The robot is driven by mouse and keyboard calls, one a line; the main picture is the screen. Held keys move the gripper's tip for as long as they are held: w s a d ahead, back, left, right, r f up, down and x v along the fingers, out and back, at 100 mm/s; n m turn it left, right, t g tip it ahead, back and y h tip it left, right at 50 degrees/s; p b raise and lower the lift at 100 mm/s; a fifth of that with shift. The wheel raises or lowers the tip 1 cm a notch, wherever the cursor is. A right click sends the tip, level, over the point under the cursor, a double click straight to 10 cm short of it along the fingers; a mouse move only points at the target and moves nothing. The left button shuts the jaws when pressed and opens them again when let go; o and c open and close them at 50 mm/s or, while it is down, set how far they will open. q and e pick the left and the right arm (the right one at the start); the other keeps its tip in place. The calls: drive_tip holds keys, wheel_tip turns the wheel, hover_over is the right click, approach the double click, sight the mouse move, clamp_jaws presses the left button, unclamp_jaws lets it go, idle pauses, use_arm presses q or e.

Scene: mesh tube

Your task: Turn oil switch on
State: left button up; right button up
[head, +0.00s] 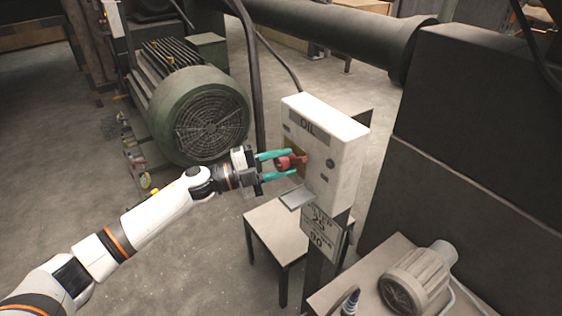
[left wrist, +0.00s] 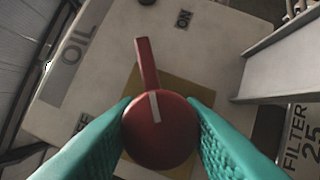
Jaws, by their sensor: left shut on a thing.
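The oil switch is a red round knob with a lever and a pale pointer line; it shows in the head view (head: 290,161) and the left wrist view (left wrist: 160,132). It sits on the white OIL box (head: 338,145). My left gripper (head: 285,164) has its teal fingers on either side of the knob, closed on it. In the left wrist view the lever points up and slightly left. The ON label (left wrist: 183,19) is up and right of the lever tip. Another label at lower left is partly hidden by a finger. My right gripper is out of view.
The box stands on a post with a FILTER sign (head: 320,230). A small table (head: 270,222) is below the box. A green motor (head: 205,115) stands behind at left, a grey pump motor (head: 420,280) at front right. Open floor lies at left.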

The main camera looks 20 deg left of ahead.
use_arm(q)
drive_tip(key=m+y+p, duration=0.1)
drive_tip(key=m, duration=0.2)
drive_tip(key=shift+m+g, duration=0.3)
drive_tip(key=shift+g, duration=0.1)
drive_tip(key=shift+m+g+y+p, duration=0.3)
drive_tip(key=shift+m+y+p, duration=0.25)
drive_tip(key=shift+m, duration=0.75)
drive_tip(key=shift+f, duration=0.1)
drive_tip(key=o, duration=1)
drive_tip(key=b+v, duration=0.3)
drive_tip(key=v, duration=0.9)
